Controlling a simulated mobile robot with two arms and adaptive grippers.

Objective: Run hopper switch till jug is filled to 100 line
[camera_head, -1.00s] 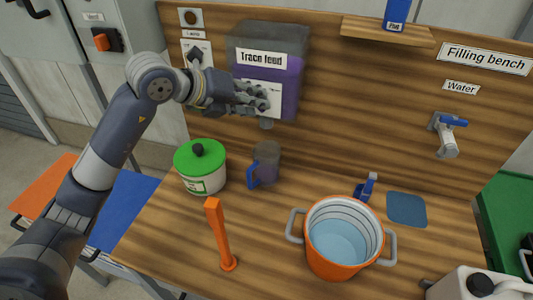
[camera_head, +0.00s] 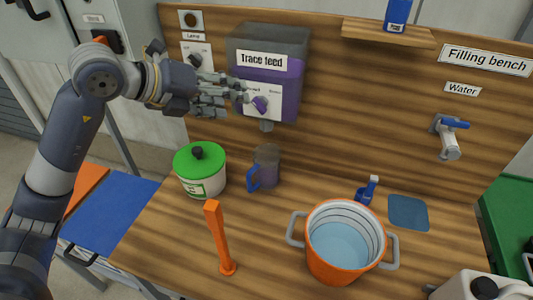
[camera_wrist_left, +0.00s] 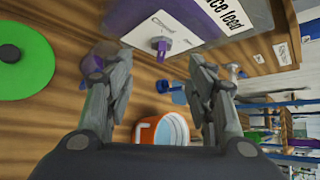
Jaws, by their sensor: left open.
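The hopper is a purple and grey box labelled "Trace feed" (camera_head: 283,84) on the wooden back panel. Its switch, a purple knob (camera_head: 261,104), sits on a white plate on its front and also shows in the left wrist view (camera_wrist_left: 160,46). The jug (camera_head: 266,166), clear with a blue handle, stands upright on the bench below the hopper's spout (camera_head: 266,127). Its 100 line and fill level are too small to read. My left gripper (camera_head: 238,98) is open and empty, just left of the knob and apart from it. My right gripper is not in view.
A green-lidded pot (camera_head: 200,172) stands left of the jug. An orange upright handle (camera_head: 220,240) and an orange bucket of water (camera_head: 340,245) stand in front. A water tap (camera_head: 449,138) is on the panel at right. The bench between jug and bucket is clear.

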